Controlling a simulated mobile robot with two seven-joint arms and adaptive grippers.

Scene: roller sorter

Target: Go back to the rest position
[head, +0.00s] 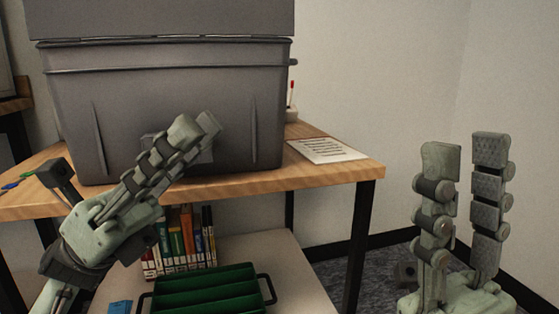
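My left gripper (197,127) reaches up from the lower left, in front of the large grey bin and the table edge. Its two fingers overlap from this angle, so I cannot tell how far apart they are. No object shows in it. My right gripper (467,152) stands upright at the lower right, in front of the bare wall. Its fingers are apart with a clear gap between them, and it is empty.
A lidded grey bin (240,110) stands on the wooden table (330,172), beside a printed sheet (326,150) and a pen holder (291,113). Below are several books (188,235) and a green compartmented tray (215,283) on a pale shelf (288,270). The floor to the right is partly clear.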

